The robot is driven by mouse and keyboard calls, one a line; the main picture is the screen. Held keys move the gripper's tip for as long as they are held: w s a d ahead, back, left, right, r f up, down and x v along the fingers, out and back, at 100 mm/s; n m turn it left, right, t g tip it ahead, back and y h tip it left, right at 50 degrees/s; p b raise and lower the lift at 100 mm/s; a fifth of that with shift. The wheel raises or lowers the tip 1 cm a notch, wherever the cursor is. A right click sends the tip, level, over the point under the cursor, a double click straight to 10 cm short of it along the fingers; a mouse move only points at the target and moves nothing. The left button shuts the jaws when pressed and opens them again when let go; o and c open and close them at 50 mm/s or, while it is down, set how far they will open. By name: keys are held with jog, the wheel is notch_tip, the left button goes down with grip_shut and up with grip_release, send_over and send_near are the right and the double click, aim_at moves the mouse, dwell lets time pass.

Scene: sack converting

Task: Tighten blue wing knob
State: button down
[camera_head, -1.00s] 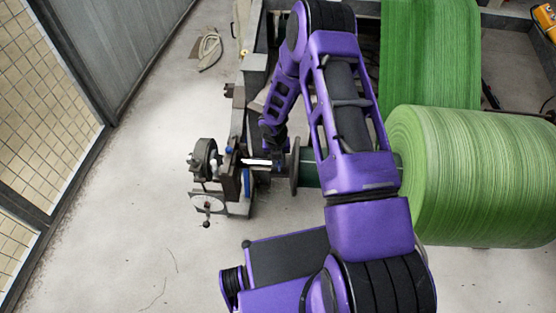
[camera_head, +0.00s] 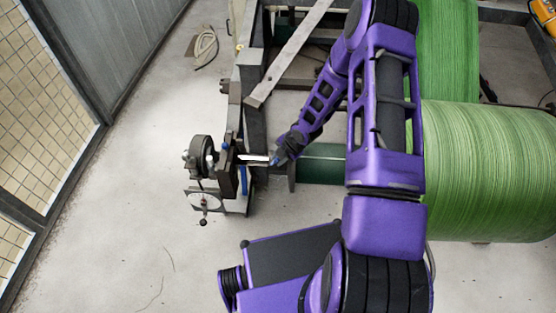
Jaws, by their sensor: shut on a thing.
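My gripper (camera_head: 277,157) is at the right end of a bright metal shaft, beside the stand of the roll. It is shut on a small blue piece, the blue wing knob (camera_head: 275,159), which shows only as a bit of blue at the fingertips. The fingers hide most of the knob, so its angle cannot be told. My purple arm reaches down to it from the upper right.
The stand (camera_head: 230,180) carries a dark handwheel (camera_head: 201,155), a white dial (camera_head: 205,201) and other blue parts (camera_head: 243,180). A green shaft (camera_head: 322,165) runs right to a large green roll (camera_head: 480,175). A grey bar (camera_head: 290,52) slants above.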

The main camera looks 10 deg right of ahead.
jog(key=m+t, duration=0.1)
jog(key=m+b, duration=0.1)
jog(key=m, duration=0.1)
jog(key=shift+s+f+t+y, duration=0.15)
jog(key=shift+s+t+y, duration=0.05)
jog(key=shift+t+y, duration=0.2)
jog(key=m, duration=0.2)
jog(key=m+t, duration=0.1)
jog(key=shift+s+m+t, duration=0.15)
jog(key=shift+m+t, duration=0.15)
jog(key=shift+m, duration=0.1)
jog(key=m+t+h, duration=0.1)
jog(key=m, duration=0.3)
jog(key=m+t+h, duration=0.1)
jog(key=m+t, duration=0.1)
jog(key=m, duration=0.3)
jog(key=m+t+h, duration=0.1)
jog(key=m+h, duration=0.1)
jog(key=m, duration=0.2)
jog(key=shift+s+a+f+m+t, duration=0.25)
jog(key=shift+a+f+m+t, duration=0.05)
jog(key=shift+a, duration=0.05)
jog(key=shift+w+a+m+h, duration=0.1)
jog(key=shift+m+h, duration=0.55)
jog(key=shift+m, duration=0.65)
jog(key=shift+a+m+h, duration=0.1)
jog(key=shift+m+h, duration=0.55)
jog(key=shift+m, duration=0.65)
